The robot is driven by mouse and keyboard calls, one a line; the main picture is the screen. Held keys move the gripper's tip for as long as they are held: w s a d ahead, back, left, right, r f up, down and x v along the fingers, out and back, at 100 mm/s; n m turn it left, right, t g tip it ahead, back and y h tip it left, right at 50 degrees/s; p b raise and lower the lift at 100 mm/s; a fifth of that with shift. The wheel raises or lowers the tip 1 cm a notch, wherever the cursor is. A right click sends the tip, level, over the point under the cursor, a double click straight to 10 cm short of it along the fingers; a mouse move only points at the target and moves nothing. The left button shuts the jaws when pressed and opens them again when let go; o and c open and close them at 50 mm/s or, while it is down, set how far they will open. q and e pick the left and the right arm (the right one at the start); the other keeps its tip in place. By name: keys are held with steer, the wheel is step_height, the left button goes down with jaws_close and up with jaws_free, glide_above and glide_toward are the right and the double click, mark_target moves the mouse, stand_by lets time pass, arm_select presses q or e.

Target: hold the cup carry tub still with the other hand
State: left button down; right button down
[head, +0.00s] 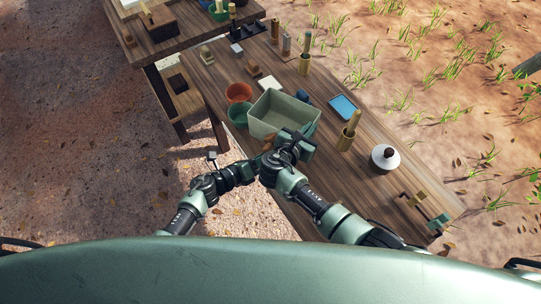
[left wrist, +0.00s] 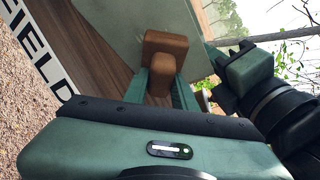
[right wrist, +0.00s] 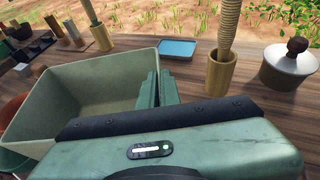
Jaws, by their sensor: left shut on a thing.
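The tub (head: 268,126), a grey-green open box, stands upright on the wooden table and looks empty. It also shows in the right wrist view (right wrist: 85,85) and fills the upper part of the left wrist view (left wrist: 110,22). My left gripper (head: 262,160) is at its near side, shut on a brown block (left wrist: 165,48) against the wall; I cannot tell whether the block is part of the tub. My right gripper (right wrist: 157,88) is at the tub's right wall, fingers close together beside the rim. Whether they pinch the wall is hidden.
An orange pot (head: 238,92) and a green pot (head: 238,116) stand close left of the tub. Small blocks lie beyond.

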arm_select(q)
steer(key=shift+w+a+r, duration=0.15)
steer(key=shift+w+a, duration=0.55)
steer(key=shift+a, duration=0.15)
steer(key=shift+w+a+r, duration=0.1)
steer(key=shift+w+a, duration=0.1)
steer(key=shift+w, duration=0.05)
steer(key=shift+s, duration=0.1)
steer(key=s+a, duration=0.2)
steer(key=s, duration=0.3)
steer(key=shift+s+a, duration=0.25)
steer(key=shift+a, duration=0.1)
steer(key=shift+f, duration=0.2)
steer(key=s, duration=0.1)
steer(key=s+a, duration=0.1)
steer(key=shift+s+a, duration=0.25)
steer(key=shift+s, duration=0.1)
steer(key=shift+w+d, duration=0.1)
